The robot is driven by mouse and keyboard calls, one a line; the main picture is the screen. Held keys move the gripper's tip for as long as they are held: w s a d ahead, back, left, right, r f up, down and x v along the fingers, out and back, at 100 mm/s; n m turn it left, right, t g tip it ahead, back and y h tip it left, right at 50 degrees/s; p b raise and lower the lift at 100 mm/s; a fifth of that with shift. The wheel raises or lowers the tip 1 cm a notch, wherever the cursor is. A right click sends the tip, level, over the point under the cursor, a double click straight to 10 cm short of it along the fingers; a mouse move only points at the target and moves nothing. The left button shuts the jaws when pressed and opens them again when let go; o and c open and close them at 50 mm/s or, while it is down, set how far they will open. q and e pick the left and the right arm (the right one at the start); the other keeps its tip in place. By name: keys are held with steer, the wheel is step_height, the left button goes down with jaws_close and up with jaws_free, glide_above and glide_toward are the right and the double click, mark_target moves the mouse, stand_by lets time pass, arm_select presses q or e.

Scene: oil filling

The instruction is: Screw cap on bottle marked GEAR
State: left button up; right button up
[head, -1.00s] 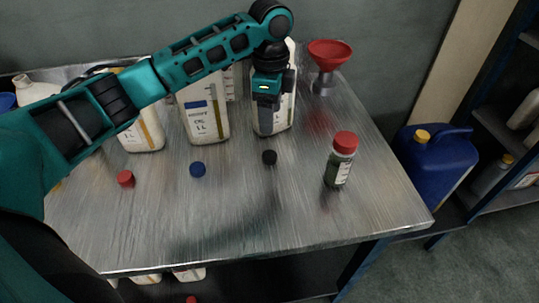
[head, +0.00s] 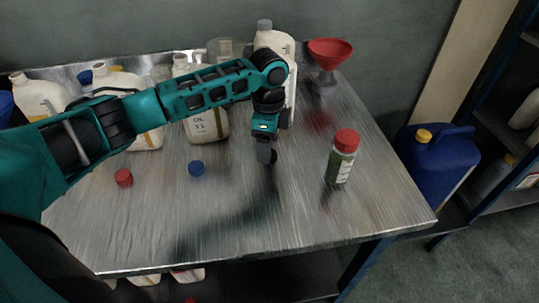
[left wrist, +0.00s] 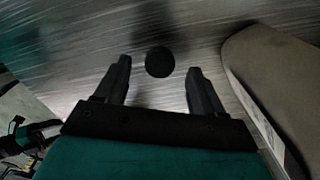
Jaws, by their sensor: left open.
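My left gripper (head: 268,158) is open and points down over the table in the head view. In the left wrist view a round black cap (left wrist: 160,62) lies on the table between the open fingertips; I cannot tell how close they are to it. In the head view the gripper hides that cap. White bottles stand along the back: one with a grey top (head: 275,42) behind my wrist, one marked OIL 1 L (head: 207,126), and others farther left. I cannot read GEAR on any label. My right gripper is not in view.
A blue cap (head: 196,168) and a red cap (head: 124,178) lie on the metal table (head: 300,225). A red funnel (head: 330,52) stands at the back right. The front of the table is clear.

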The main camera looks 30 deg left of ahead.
arm_select(q)
step_height(320, 180, down, 2)
steer(key=shift+f, duration=0.2)
steer(key=shift+c, duration=0.3)
steer(key=c, duration=1.1)
